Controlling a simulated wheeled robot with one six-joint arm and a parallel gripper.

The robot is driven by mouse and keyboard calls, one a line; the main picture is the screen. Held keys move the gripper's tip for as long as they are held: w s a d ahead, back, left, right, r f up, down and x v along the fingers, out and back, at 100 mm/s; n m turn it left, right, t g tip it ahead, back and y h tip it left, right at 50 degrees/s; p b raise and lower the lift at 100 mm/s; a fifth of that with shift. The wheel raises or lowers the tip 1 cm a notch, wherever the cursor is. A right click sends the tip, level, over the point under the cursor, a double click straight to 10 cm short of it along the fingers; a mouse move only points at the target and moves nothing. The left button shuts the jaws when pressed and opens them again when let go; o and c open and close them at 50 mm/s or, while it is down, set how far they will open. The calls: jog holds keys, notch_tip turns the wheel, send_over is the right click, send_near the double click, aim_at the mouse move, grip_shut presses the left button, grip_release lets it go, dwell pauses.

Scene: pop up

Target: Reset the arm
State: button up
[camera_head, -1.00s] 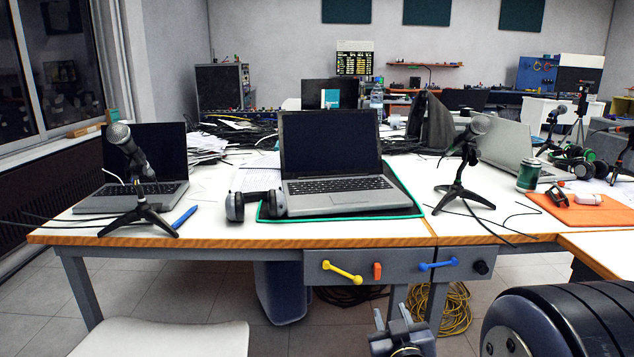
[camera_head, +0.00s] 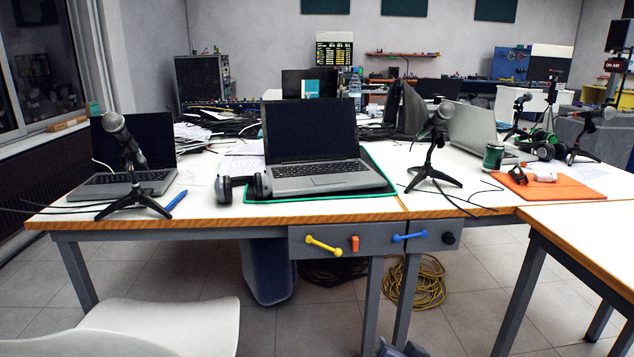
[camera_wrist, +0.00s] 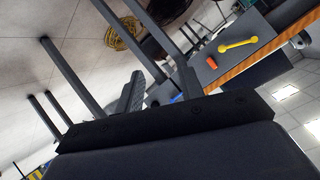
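My gripper (camera_head: 401,349) just shows at the bottom edge of the head view, below the desk, with only its tips in frame. In the wrist view, my gripper (camera_wrist: 156,88) shows two dark fingers set apart, with nothing seen between them. The rest of my arm is out of the head view. The wrist view is strongly tilted. It shows the desk's drawer front with a yellow handle (camera_wrist: 238,44) and an orange knob (camera_wrist: 211,62).
The grey drawer panel (camera_head: 380,241) carries yellow and blue handles. A desk leg (camera_head: 371,305) stands close to my gripper. A white chair (camera_head: 165,325) is at lower left, coiled yellow cable (camera_head: 420,283) on the floor. The desk holds laptops, microphones and headphones.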

jog(key=shift+s+d+f+m, duration=0.15)
jog(key=shift+s+m, duration=0.15)
jog(key=shift+s, duration=0.3)
